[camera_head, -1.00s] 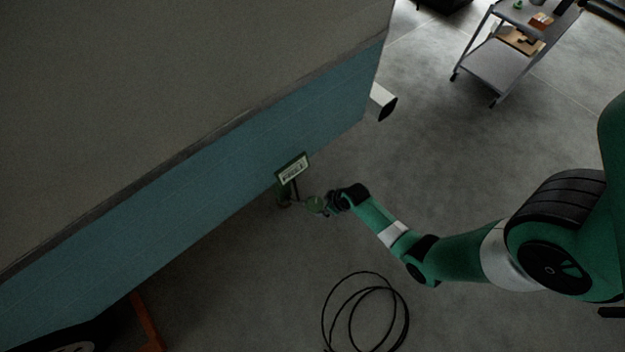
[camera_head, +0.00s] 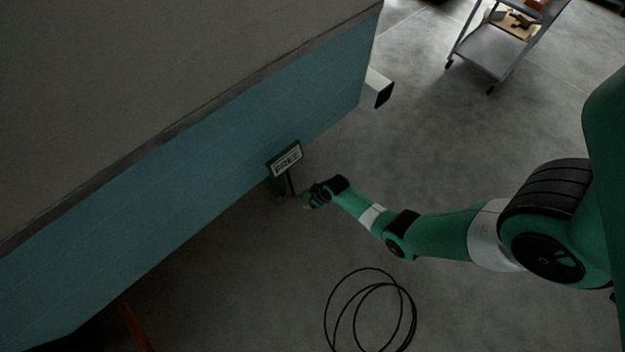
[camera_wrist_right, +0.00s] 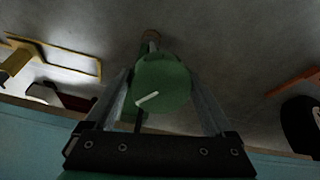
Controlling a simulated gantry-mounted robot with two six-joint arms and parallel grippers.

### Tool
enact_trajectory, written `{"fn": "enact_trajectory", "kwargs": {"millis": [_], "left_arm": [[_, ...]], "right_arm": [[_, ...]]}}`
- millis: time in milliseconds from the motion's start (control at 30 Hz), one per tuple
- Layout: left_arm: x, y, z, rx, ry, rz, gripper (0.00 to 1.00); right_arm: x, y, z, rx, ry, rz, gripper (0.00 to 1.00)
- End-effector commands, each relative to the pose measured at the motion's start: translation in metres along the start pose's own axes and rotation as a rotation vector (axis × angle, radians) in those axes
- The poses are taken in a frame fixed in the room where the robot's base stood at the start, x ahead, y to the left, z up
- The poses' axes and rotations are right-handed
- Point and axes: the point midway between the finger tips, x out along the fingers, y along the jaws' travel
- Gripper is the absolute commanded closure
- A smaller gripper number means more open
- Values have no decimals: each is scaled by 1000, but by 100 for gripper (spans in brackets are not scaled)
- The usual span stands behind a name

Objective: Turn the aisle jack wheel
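The jack wheel (camera_wrist_right: 163,84) is a round green disc with a white mark, seen in the right wrist view. My right gripper (camera_wrist_right: 160,92) has one finger on each side of it, close to its rim. I cannot tell whether the fingers press on it. In the head view my right gripper (camera_head: 309,200) is low beside the teal camper wall and hides most of the wheel. A small green-framed sign reading FREE (camera_head: 286,159) stands on a post next to it. My left gripper is not in view.
The teal camper side (camera_head: 200,165) runs along the left, close to the sign. A black cable coil (camera_head: 370,312) lies on the floor below my right arm. A grey trolley (camera_head: 485,52) stands at the top right. The floor between is clear.

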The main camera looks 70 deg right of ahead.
Motion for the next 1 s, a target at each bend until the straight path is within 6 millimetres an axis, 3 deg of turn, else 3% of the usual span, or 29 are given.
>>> {"fn": "enact_trajectory", "kwargs": {"millis": [33, 267, 633, 1000], "left_arm": [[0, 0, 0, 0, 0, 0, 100], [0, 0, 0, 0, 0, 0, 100], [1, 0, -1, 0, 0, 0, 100], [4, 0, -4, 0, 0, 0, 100]], "right_arm": [[0, 0, 0, 0, 0, -1, 29], [0, 0, 0, 0, -1, -1, 68], [0, -1, 0, 67, 4, -9, 68], [0, -1, 1, 328, 24, -39, 68]]}}
